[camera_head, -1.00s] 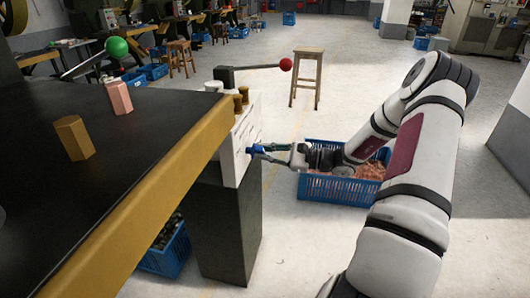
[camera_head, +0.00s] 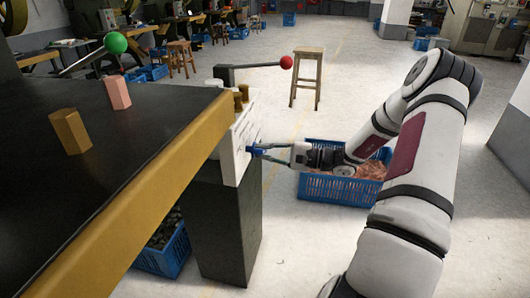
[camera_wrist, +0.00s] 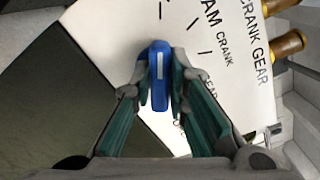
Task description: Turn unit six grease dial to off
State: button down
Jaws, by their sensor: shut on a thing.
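The blue dial (camera_wrist: 159,62) sits on the white panel (camera_wrist: 115,30), which carries black lettering and tick marks. A pale line runs along the dial's face and looks upright in the wrist view. My gripper (camera_wrist: 160,95) is shut on the dial, with one finger on each side. In the head view the dial (camera_head: 258,149) shows small on the right face of the panel (camera_head: 241,140), and my gripper (camera_head: 266,151) reaches it from the right. The words CRANK GEAR and part of another label are readable. The label around the dial is partly hidden by my fingers.
Brass knobs (camera_wrist: 287,43) stand at the panel's upper right. A lever with a red ball (camera_head: 286,63) juts out above the panel. A blue crate (camera_head: 330,188) lies below my arm, and a wooden stool (camera_head: 307,78) stands behind. The dark table (camera_head: 130,120) fills the left.

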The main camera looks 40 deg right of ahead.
jog(key=c, duration=1.6)
grip_release()
jog(key=shift+o, duration=0.2)
jog(key=v, duration=1.2)
